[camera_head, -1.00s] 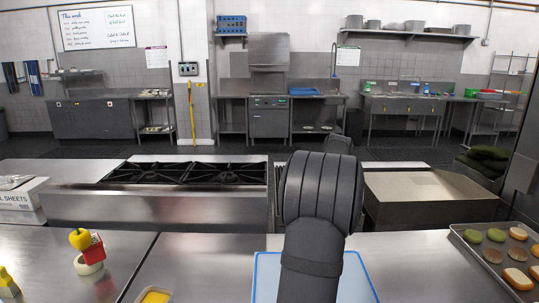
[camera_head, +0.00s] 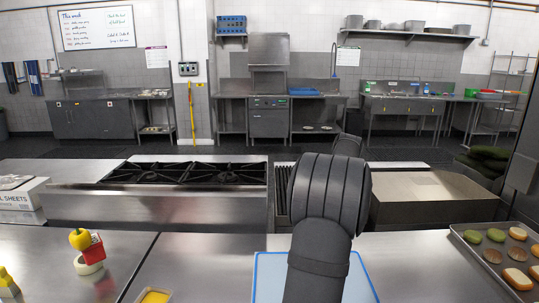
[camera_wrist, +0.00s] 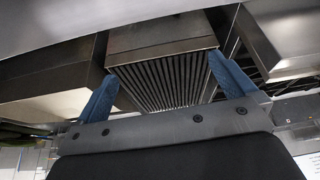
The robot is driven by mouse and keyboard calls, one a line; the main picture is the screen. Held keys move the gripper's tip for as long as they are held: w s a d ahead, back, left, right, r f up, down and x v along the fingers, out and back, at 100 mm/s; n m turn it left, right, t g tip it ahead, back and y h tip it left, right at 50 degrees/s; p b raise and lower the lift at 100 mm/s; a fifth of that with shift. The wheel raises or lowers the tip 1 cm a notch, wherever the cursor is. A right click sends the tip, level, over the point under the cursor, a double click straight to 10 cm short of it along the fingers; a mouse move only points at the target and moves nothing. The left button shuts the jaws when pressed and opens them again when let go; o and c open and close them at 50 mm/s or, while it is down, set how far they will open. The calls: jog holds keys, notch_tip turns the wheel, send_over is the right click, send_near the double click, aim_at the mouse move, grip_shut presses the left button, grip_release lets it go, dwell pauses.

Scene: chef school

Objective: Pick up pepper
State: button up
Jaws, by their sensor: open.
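A yellow pepper (camera_head: 80,239) with a short stem sits at the lower left in the head view. It rests on top of a red block (camera_head: 94,249), which stands on a pale round piece (camera_head: 89,264) on the steel counter. My gripper (camera_wrist: 165,85) shows in the wrist view with its two blue fingers wide apart and nothing between them. In the head view my arm rises at the centre and hides the gripper. The pepper is not in the wrist view, and my arm is well to its right.
A blue-edged board (camera_head: 270,278) lies under my arm. A yellow-filled container (camera_head: 154,296) stands left of it, and another yellow object (camera_head: 8,284) is at the left edge. A tray (camera_head: 466,238) of food pieces is at right. A stove (camera_head: 190,173) stands behind the counter.

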jog(key=c, duration=0.6)
jog(key=w+a+r+n+g+y, duration=0.1)
jog(key=a+r+n, duration=0.2)
jog(key=a, duration=1.8)
jog(key=w+a+r+n+g+y, duration=0.1)
jog(key=w+a+r+n, duration=0.2)
jog(key=a, duration=1.7)
jog(key=n+g+h, duration=0.1)
jog(key=n+g, duration=0.1)
jog(key=n, duration=0.5)
send_near(79, 233)
jog(key=f, duration=0.3)
jog(key=a+f, duration=0.1)
jog(key=f, duration=0.1)
jog(key=shift+s+f, duration=0.3)
jog(key=shift+s, duration=0.05)
jog(key=shift+w+a+f, duration=0.1)
jog(key=shift+w+f, duration=0.1)
jog(key=shift+f, duration=0.75)
jog(key=shift+w+a+f, duration=0.1)
jog(key=shift+w+f, duration=0.1)
jog(key=shift+f, duration=0.7)
jog(key=shift+w+a+f, duration=0.1)
jog(key=shift+w+f, duration=0.05)
jog(key=shift+f, duration=0.8)
